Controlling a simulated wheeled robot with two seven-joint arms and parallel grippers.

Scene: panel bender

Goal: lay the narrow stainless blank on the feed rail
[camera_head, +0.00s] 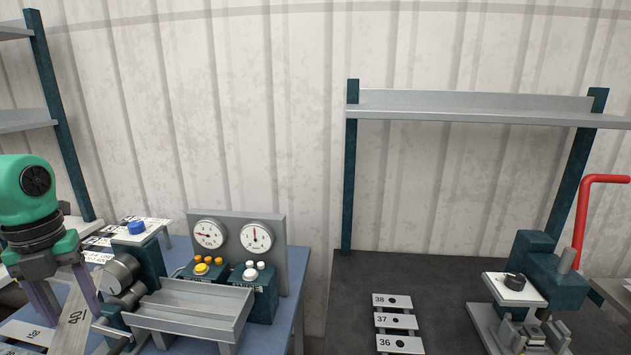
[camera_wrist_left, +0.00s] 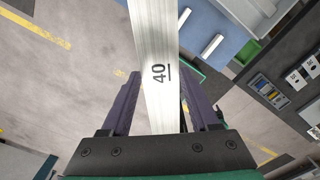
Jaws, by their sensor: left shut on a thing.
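The narrow stainless blank (camera_head: 74,322), a flat silver strip marked 40, is tilted in my left gripper (camera_head: 66,296) at the lower left of the head view. In the left wrist view the blank (camera_wrist_left: 157,40) runs up from between the purple fingers of the same gripper (camera_wrist_left: 162,105), which is shut on it. A silver channel (camera_head: 190,312), which looks like the feed rail, lies to the right of the gripper, beside metal rollers (camera_head: 122,275). The blank is left of the channel and apart from it. My right gripper is out of view.
Two gauges (camera_head: 232,236) and button boxes (camera_head: 203,268) stand behind the channel. Labelled plates (camera_head: 395,320) lie on the dark bench (camera_head: 350,290). A press with a red lever (camera_head: 585,215) stands at the right. A shelf (camera_head: 470,105) spans above the bench.

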